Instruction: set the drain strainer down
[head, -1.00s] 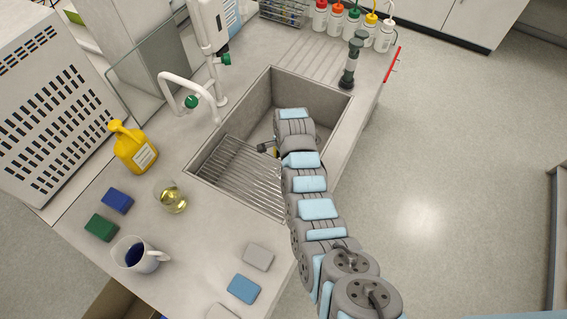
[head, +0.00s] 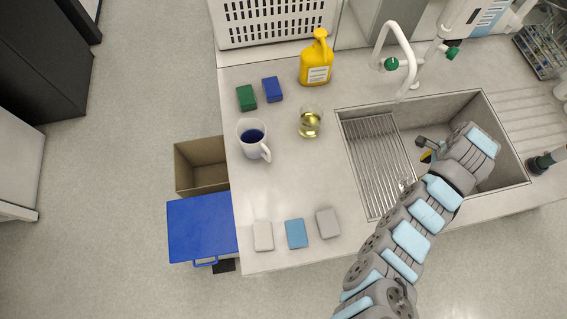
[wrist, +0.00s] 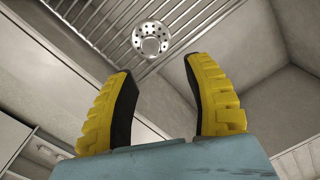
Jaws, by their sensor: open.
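The drain strainer (wrist: 151,38) is a small round metal piece with holes around its rim. In the wrist view it sits on the wire rack (wrist: 98,28), beyond my fingertips and apart from them. In the head view a small shiny piece, apparently the strainer (head: 405,184), shows at the rack's right edge, partly beside my arm. My gripper (wrist: 158,70) is open, with nothing between its yellow fingers. In the head view my gripper (head: 427,156) is mostly hidden by my wrist, over the sink (head: 465,112) just right of the rack (head: 378,165).
Left of the sink stand a glass of yellow liquid (head: 310,123), a blue-filled mug (head: 252,139) and a yellow bottle (head: 316,62). Several flat blocks lie on the counter (head: 285,180). A white faucet (head: 398,55) rises behind the sink. The counter's middle is clear.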

